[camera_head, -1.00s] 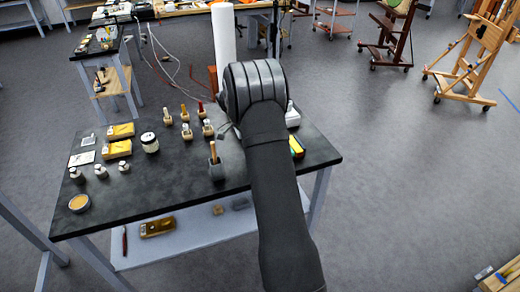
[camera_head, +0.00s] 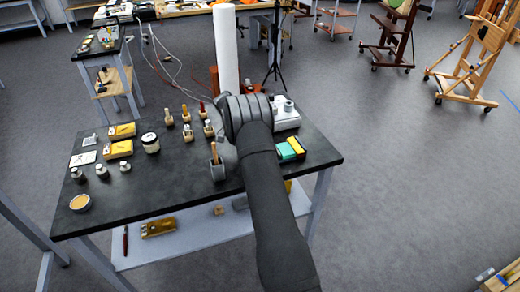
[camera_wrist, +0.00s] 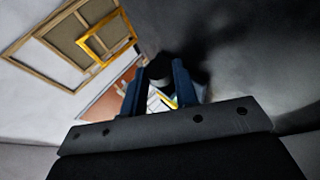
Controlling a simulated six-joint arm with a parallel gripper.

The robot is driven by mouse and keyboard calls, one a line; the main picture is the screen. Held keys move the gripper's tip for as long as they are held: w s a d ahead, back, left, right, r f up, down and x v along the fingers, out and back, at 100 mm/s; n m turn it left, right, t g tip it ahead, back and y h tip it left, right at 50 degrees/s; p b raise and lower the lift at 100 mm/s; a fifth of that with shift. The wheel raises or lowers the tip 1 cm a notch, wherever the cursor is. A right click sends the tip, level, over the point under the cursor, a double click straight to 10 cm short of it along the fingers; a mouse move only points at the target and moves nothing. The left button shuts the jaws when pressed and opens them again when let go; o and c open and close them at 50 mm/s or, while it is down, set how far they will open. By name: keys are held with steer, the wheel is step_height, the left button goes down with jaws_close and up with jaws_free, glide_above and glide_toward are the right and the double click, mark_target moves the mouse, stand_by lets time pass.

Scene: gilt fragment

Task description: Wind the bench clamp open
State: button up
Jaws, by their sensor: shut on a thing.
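In the wrist view my gripper (camera_wrist: 158,88) has its two blue fingers shut on a grey rounded piece (camera_wrist: 159,69), which shows between the fingertips. I cannot tell which part of the clamp this piece is. In the head view my dark arm rises from the bottom and bends over the right part of the bench (camera_head: 130,195). It hides the gripper and whatever it holds there. The rest of the bench clamp cannot be made out in either view.
A grey pot with a wooden handle (camera_head: 217,168) stands close left of my arm. Green and yellow blocks (camera_head: 290,149) and a white device (camera_head: 286,117) are at its right. A tall white roll (camera_head: 225,50) stands behind. Bottles and small boxes fill the left; the front middle is clear.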

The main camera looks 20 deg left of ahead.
steer(key=o, duration=1)
steer(key=t+y, duration=0.2)
steer(key=y, duration=0.1)
steer(key=shift+s+d+r+m, duration=0.2)
steer(key=shift+r+m, duration=0.1)
steer(key=shift+m, duration=0.1)
steer(key=t+y, duration=0.2)
steer(key=m+t+y, duration=0.1)
steer(key=shift+s+d+t, duration=0.3)
steer(key=shift+s, duration=0.05)
steer(key=d+v, duration=0.1)
steer(key=v, duration=1.7)
steer(key=s+a+n+g+y, duration=0.1)
steer(key=s+n, duration=0.2)
steer(key=n, duration=0.5)
steer(key=s+a+r+n+y, duration=0.1)
steer(key=s+a+n, duration=0.1)
steer(key=n, duration=0.6)
steer(key=s+a+r+n+g+y, duration=0.1)
steer(key=s+n, duration=0.3)
steer(key=n, duration=0.4)
steer(key=shift+s+a+r+n+g+y, duration=0.2)
steer(key=shift+n+g+y, duration=0.1)
steer(key=shift+y, duration=0.3)
